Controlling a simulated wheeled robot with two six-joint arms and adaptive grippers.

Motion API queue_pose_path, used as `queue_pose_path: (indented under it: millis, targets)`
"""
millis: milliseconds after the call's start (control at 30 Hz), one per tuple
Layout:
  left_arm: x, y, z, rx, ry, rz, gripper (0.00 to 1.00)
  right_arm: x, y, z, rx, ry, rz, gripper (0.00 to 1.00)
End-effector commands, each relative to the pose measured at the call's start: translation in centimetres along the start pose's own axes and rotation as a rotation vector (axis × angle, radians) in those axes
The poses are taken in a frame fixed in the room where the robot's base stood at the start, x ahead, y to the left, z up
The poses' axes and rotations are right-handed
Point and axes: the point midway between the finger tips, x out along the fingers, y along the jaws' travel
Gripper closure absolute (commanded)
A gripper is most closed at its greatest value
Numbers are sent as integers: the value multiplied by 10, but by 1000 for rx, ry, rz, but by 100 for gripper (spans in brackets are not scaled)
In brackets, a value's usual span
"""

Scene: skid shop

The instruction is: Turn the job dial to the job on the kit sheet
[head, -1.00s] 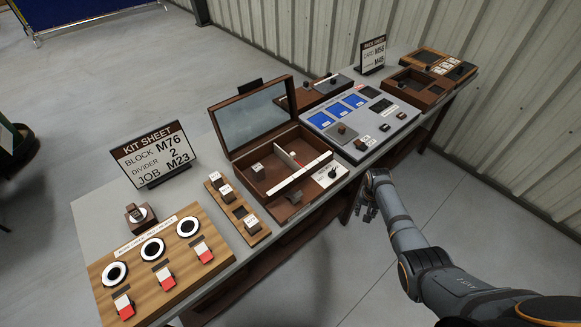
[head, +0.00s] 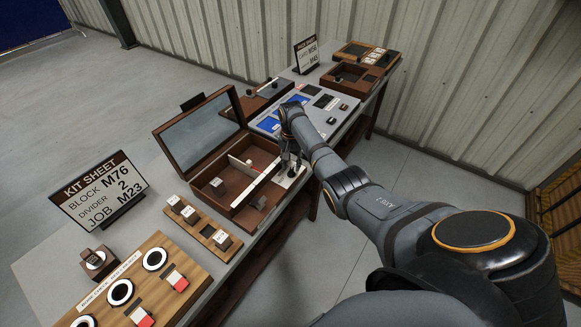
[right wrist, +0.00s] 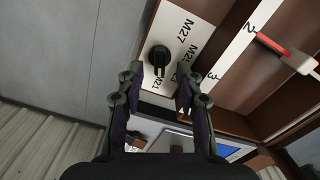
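The kit sheet (head: 98,190) on the table reads BLOCK M76, DIVIDER 2, JOB M23. The job dial (right wrist: 159,56) is a black knob on a white plate (right wrist: 176,22) in the right wrist view. Labels M27 and M21 show around it; a label between them is partly covered. The knob's narrow end seems to point down, toward M21. My right gripper (right wrist: 160,72) is open, its fingertips on either side just below the knob, apart from it as far as I can tell. In the head view my right gripper (head: 289,165) is over the dial plate and hides the knob. My left gripper is not in view.
The dial plate sits at the right end of an open wooden box (head: 240,220) with a raised lid (head: 200,132). A red-and-white divider piece (right wrist: 285,50) lies inside. A grey panel with blue squares (head: 268,124) stands just beyond. A block strip (head: 203,228) lies in front-left.

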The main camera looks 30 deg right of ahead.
Motion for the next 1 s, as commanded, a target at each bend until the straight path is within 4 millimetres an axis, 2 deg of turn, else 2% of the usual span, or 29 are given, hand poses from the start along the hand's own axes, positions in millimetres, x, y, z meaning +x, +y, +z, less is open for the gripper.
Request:
queue_pose_path:
  millis: [100,200,467,733,1000]
  targets:
    - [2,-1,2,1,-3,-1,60,17,0,0,-1,-1,1,64]
    - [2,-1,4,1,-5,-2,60,24,0,0,-1,0,0,64]
    - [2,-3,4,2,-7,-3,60,26,0,0,-1,1,0,64]
    - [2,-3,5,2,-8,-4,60,25,0,0,-1,1,0,98]
    - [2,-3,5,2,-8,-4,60,25,0,0,-4,1,0,100]
